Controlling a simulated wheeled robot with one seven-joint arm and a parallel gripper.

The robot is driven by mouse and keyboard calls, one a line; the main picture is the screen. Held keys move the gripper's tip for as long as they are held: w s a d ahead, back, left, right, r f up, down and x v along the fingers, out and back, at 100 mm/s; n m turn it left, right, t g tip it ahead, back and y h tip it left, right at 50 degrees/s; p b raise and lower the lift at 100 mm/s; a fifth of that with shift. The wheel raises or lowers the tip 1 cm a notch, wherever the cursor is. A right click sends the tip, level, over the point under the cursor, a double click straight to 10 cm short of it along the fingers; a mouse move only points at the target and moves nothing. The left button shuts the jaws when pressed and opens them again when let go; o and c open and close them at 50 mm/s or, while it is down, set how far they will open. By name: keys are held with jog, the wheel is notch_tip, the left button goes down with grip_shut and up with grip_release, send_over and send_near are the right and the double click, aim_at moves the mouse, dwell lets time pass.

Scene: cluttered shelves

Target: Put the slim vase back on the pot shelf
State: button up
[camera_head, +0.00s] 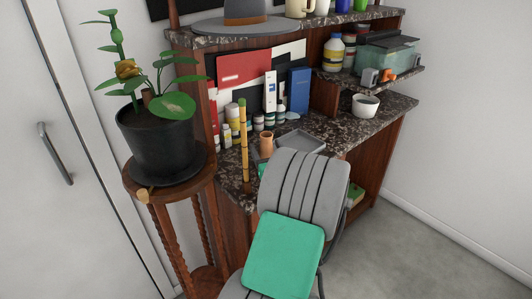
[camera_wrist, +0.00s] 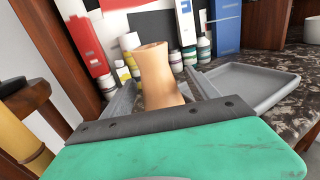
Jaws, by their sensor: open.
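The slim vase (camera_head: 266,145) is tan, narrow-waisted and upright on the speckled stone counter (camera_head: 371,134). In the wrist view the vase (camera_wrist: 160,72) stands between the two grey fingers of my gripper (camera_wrist: 158,82). The fingers are apart, one on each side of it, and I cannot tell if either touches. The vase's base is hidden behind the gripper's dark bar and green body. In the head view the fingers are mostly hidden. I cannot tell which shelf is the pot shelf; the top shelf (camera_head: 212,40) holds a hat and several cups.
A grey tray (camera_wrist: 245,85) lies just right of the vase. Small bottles (camera_head: 268,121) and books stand behind. A bamboo pole (camera_head: 243,140) stands close at left. A potted plant (camera_head: 160,140) is further left. A white bowl (camera_head: 365,105) and a small shelf (camera_head: 350,82) are at right.

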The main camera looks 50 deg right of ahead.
jog(key=shift+c, duration=0.4)
grip_shut()
dwell(0.4)
